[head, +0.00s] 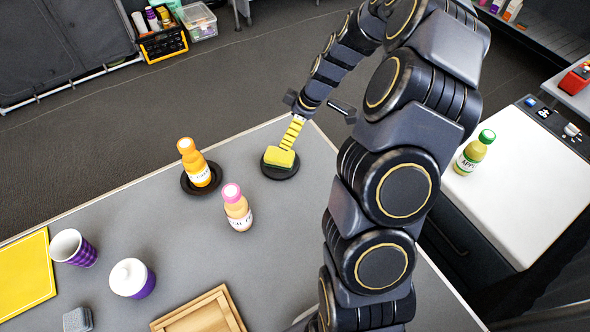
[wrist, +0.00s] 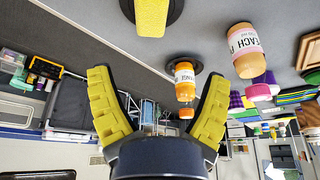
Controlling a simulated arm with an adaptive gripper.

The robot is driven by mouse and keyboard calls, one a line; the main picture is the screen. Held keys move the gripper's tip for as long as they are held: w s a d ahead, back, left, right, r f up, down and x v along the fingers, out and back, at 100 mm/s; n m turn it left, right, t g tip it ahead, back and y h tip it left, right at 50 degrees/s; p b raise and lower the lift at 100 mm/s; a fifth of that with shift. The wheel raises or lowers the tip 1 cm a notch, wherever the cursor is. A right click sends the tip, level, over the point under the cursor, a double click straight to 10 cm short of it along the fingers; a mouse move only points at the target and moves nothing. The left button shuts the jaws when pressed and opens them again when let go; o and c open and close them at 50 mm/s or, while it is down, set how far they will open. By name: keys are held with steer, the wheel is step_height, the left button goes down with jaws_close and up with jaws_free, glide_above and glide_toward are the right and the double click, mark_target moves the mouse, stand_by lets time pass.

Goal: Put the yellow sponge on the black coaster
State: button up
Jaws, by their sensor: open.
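The yellow sponge (head: 279,156), with a darker green layer, lies on the black coaster (head: 281,174) near the table's far edge. The coaster's rim shows around it. In the wrist view, which is upside down, the sponge (wrist: 151,14) and coaster (wrist: 177,12) are at the top edge, partly cut off. My gripper (wrist: 158,75) is open, its two yellow-padded fingers spread with nothing between them, and the sponge lies outside them. In the head view, my gripper (head: 291,143) is right by the sponge's far side; whether it touches cannot be told there.
An orange bottle (head: 198,170) stands on another dark round dish (head: 187,184) left of the coaster. A pink-capped bottle (head: 237,211) stands nearer.

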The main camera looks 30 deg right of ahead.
steer(key=s+a+r+m+g, duration=0.2)
steer(key=s+a+r, duration=0.7)
steer(key=a+r, duration=0.3)
steer(key=s+a+r+m+g+h, duration=0.1)
steer(key=s+m, duration=0.2)
steer(key=s, duration=0.6)
steer(key=s+a+r+m+g+h, duration=0.1)
steer(key=s+a+r+m+h, duration=0.1)
steer(key=s, duration=0.8)
steer(key=shift+r+m+g, duration=0.3)
steer(key=shift+m+g, duration=0.1)
steer(key=shift+m, duration=0.5)
